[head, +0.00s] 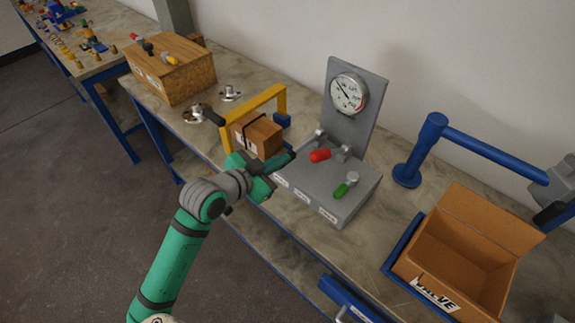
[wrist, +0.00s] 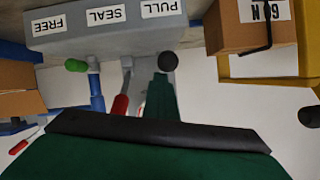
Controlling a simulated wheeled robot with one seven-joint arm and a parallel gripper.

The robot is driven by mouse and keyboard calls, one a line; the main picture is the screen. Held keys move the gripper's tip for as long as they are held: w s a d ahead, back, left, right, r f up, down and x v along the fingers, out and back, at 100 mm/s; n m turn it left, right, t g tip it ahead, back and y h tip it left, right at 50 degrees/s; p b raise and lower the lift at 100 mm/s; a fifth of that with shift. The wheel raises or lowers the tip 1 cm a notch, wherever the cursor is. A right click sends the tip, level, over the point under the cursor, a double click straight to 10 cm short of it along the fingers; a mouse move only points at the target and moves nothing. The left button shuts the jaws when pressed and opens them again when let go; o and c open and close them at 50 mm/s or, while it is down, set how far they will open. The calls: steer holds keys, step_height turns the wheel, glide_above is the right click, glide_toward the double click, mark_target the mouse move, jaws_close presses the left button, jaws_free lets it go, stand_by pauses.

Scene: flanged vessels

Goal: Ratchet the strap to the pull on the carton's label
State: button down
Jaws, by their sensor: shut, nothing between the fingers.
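The carton (head: 257,135) sits under a yellow frame (head: 255,104) with a black strap around it. In the wrist view, the carton (wrist: 228,28) shows upside down at the top right; its label (wrist: 265,10) seems to read 69 and N, partly crossed by the strap. My gripper (head: 284,160) is shut and empty in front of the carton, beside the grey console (head: 335,188). In the wrist view, a black knob (wrist: 168,62) is at the fingertips under the PULL label (wrist: 163,8); I cannot tell whether they touch. The gauge (head: 347,93) is too small to read.
The console has a red lever (head: 320,155) and a green lever (head: 345,186). A black-ended handle (head: 213,117) sticks out left of the frame. A wooden box (head: 172,72) stands at the back left, an open carton (head: 463,250) at the right, and a blue post (head: 420,150) behind.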

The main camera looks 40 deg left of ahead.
steer(key=shift+a+r, duration=0.25)
steer(key=shift+a, duration=0.3)
steer(key=s+d+r, duration=0.2)
steer(key=s+r, duration=0.4)
steer(key=s, duration=0.3)
steer(key=shift+s+r, duration=0.15)
steer(key=shift+s, duration=0.15)
stand_by(0.5)
